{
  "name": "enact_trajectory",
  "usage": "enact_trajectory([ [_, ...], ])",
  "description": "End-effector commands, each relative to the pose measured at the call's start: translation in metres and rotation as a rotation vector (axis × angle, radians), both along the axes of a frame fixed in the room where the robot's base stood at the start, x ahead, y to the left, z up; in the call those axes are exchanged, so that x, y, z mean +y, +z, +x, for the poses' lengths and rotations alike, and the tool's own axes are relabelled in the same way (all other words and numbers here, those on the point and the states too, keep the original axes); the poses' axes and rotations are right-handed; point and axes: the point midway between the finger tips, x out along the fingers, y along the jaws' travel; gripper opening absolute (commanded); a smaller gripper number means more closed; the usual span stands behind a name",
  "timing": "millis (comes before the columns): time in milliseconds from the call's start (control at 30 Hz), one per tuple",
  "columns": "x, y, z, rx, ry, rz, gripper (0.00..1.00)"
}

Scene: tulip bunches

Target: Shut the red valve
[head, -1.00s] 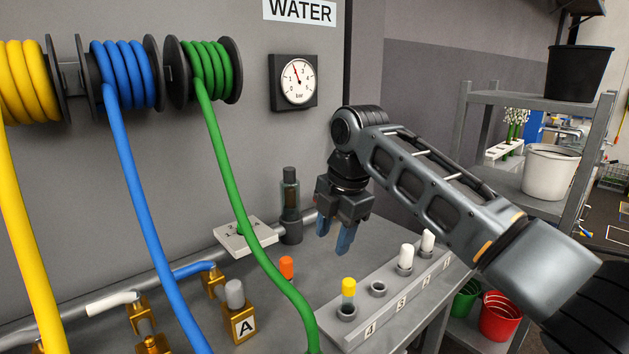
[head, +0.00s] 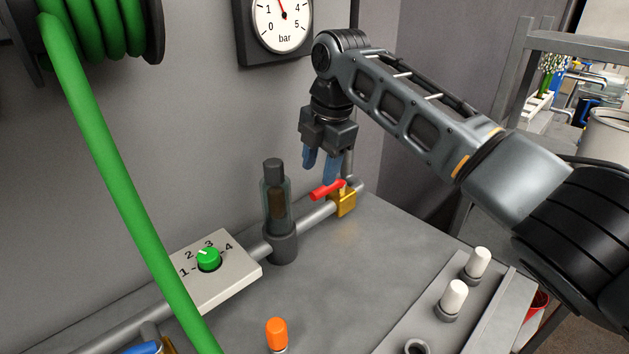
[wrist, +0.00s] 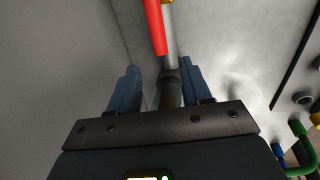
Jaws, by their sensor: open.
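The red valve's lever (head: 327,189) sits on a brass body (head: 344,201) on the grey pipe, at the right end of the bench along the wall. The lever lies roughly along the pipe. My gripper (head: 320,172) points down just above the lever, with its blue fingers apart and nothing between them. In the wrist view, the red lever (wrist: 155,24) shows at the top, beyond the fingertips and roughly between their lines. My fingers (wrist: 153,85) are open there, with the pipe behind. I cannot tell whether a finger touches the lever.
A dark filter cylinder (head: 275,210) stands on the pipe just left of the valve. A plate with a green knob (head: 209,258) is farther left, near a green hose (head: 115,190). A rack (head: 480,305) with white-capped pegs is front right.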

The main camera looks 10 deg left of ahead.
Motion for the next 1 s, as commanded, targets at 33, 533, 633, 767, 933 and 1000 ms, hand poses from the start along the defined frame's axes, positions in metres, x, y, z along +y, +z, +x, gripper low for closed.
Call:
enact_trajectory([
  [33, 0.001, -0.008, 0.0, 0.003, -0.001, -0.002, 0.48],
  [533, 0.009, -0.059, 0.007, 0.001, 0.0, 0.001, 0.48],
  [633, 0.009, -0.06, 0.007, 0.0, 0.0, 0.0, 0.48],
  [767, 0.009, -0.06, 0.007, 0.0, 0.001, 0.0, 0.48],
  [933, 0.009, -0.06, 0.007, 0.0, 0.001, 0.0, 0.32],
  [1000, 0.009, -0.06, 0.007, 0.0, 0.001, 0.0, 0.25],
])
